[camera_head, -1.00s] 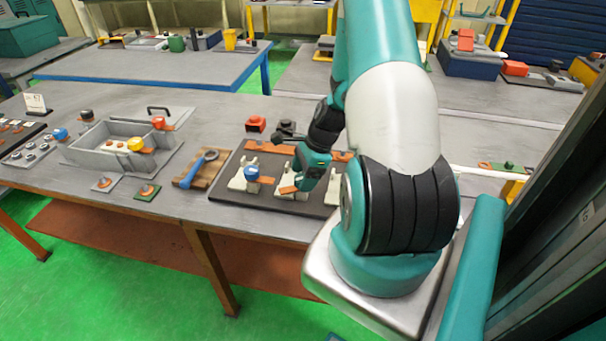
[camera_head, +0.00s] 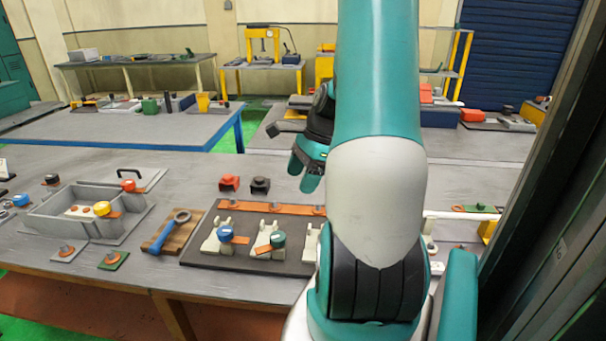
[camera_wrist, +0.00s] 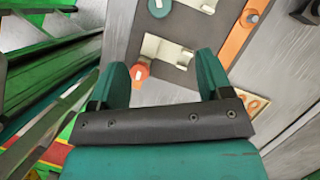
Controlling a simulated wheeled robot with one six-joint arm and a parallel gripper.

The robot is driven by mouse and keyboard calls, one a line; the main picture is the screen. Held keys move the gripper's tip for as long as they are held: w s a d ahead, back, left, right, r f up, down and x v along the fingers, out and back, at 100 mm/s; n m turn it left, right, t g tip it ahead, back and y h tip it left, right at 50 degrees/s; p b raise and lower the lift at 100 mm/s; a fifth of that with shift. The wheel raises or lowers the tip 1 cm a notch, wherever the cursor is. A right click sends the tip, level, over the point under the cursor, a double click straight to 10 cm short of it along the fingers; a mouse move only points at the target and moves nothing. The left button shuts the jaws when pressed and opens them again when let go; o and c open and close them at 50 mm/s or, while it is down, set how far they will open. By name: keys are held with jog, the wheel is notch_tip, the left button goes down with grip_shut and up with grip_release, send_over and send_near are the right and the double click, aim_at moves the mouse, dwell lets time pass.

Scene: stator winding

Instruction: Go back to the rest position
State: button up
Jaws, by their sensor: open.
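My gripper (camera_head: 306,172) is raised above the table, left of my upright arm link, with nothing visible between its jaws. In the wrist view its two teal fingers (camera_wrist: 163,65) stand apart. Below on a dark mat (camera_head: 200,250), a blue-topped piece (camera_head: 225,234) sits at one white holder and a green-topped piece (camera_head: 278,240) at the middle white holder. A third white holder (camera_head: 312,238) is partly hidden by my arm. The wrist view shows a teal round top (camera_wrist: 160,7) and an orange-red round top (camera_wrist: 141,70) beside pale holders, beyond the fingers.
A grey tray (camera_head: 62,222) with orange and yellow-topped pieces stands at left. A dark post (camera_head: 540,170) rises at right.

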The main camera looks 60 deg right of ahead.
jog(key=shift+s+d+r, duration=0.1)
jog(key=shift+r, duration=0.3)
jog(key=w+a+r+n+g, duration=0.1)
jog(key=w+a+r+n, duration=0.1)
jog(key=a+n, duration=0.5)
jog(key=w+a+r+n, duration=0.2)
jog(key=a+n, duration=0.3)
jog(key=a, duration=0.5)
jog(key=w+a+r+n+g, duration=0.1)
jog(key=w+a+r+n, duration=0.15)
jog(key=a+n, duration=0.4)
jog(key=s+a+r+n, duration=0.1)
jog(key=s+a+n, duration=0.5)
jog(key=a+n, duration=0.1)
jog(key=s+a+r+n, duration=0.2)
jog(key=s+a+n, duration=0.4)
jog(key=a, duration=0.4)
jog(key=shift+a+n+g+y, duration=0.15)
jog(key=shift+n+g+y, duration=0.2)
jog(key=shift+n, duration=0.4)
